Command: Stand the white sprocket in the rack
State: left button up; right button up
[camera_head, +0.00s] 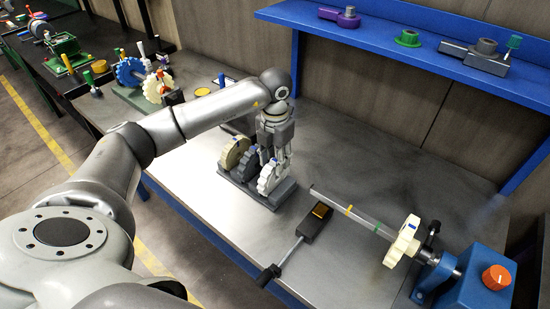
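The white sprocket (268,180) is upright at the right end of the grey rack (283,193), its lower edge at the rack's base. Whether it is fully seated in a slot is too small to tell. A dark grey sprocket (246,166) and a cream sprocket (231,154) stand to its left in the same rack. My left gripper (275,160) points down at the white sprocket, with its fingers around the top edge. They partly hide that edge, and I cannot tell whether they press on it. My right gripper is not in view.
On the same bench, a black-and-orange tool (310,225) lies right of the rack. Beyond it, a long shaft (355,215) carries a cream gear (402,243) beside a blue housing (480,285). A blue shelf (400,35) runs behind. Bare bench lies left of the rack.

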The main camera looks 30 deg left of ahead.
pick_arm(q)
jog(key=shift+o, duration=0.2)
jog(key=shift+r, duration=0.2)
notch_tip(320, 180, up, 12)
jog(key=shift+f, duration=0.25)
jog(key=shift+s, duration=0.1)
dwell(0.5)
